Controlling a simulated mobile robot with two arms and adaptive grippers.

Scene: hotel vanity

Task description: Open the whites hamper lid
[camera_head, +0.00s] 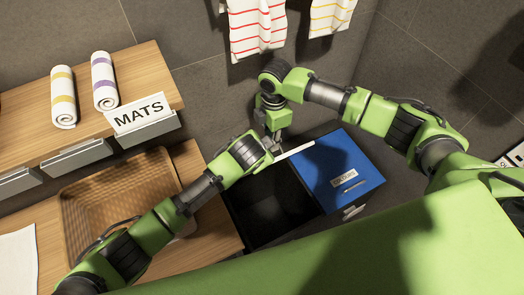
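The whites hamper (262,207) is at the centre, its dark interior exposed. A thin white edge (295,150), which looks like its lid seen nearly edge-on, stands raised at the back of the opening. My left gripper (268,148) is by the left end of this white edge, above the hamper's back left corner. My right gripper (277,128) points down just behind the same spot. The fingers of both are small and overlapped, so I cannot tell whether either touches or grips the lid.
A blue-lidded hamper (325,165) with a small label stands right of the opening, lid down. On the left are a wooden shelf (145,70) with rolled towels, a MATS bin (150,130) and a woven basket (120,200). Striped towels (256,28) hang at the back wall.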

